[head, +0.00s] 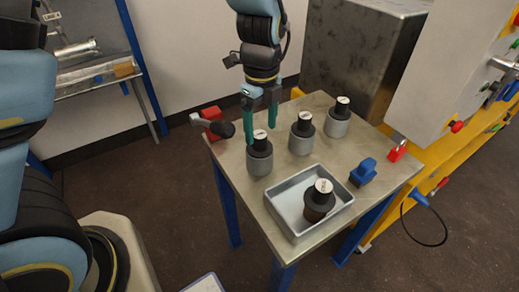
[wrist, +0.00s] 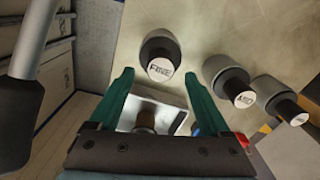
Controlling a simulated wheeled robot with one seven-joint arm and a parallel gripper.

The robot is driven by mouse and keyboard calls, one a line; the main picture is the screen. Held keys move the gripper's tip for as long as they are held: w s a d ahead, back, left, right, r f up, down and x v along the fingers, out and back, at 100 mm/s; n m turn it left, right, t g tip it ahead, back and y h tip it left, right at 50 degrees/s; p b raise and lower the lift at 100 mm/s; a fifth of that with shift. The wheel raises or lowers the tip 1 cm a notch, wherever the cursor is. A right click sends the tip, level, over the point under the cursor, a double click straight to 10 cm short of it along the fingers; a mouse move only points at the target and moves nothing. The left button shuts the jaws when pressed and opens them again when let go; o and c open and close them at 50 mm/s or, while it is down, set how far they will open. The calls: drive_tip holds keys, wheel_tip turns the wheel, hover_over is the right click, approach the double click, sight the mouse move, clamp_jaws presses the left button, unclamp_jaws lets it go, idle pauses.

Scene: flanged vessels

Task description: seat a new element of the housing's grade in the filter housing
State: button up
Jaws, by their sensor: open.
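My gripper (head: 260,133) is open and empty, pointing down with its two green fingers at the top of the nearest grey element (head: 259,162). In the wrist view this element (wrist: 160,55) has a dark top and a white label reading FINE, just beyond my fingertips (wrist: 158,72). A second element (head: 301,142) stands to its right; its label in the wrist view (wrist: 241,98) appears to read MED. A third element (head: 337,126) stands farther back; its label is not legible. I cannot identify the filter housing with certainty.
The grey metal tray (head: 291,222) is at the table's front. A blue object (head: 363,173) and a red padlock (head: 397,152) are on the right. A red block (head: 213,122) and a black-ended grey rod (head: 226,129) are at the left. A yellow-framed cabinet stands behind right.

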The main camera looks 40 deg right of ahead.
sight(261, 135)
drive_tip(key=shift+w+f+p, duration=0.15)
drive_tip(key=shift+f+p, duration=0.3)
drive_tip(key=shift+f, duration=1.5)
clamp_jaws()
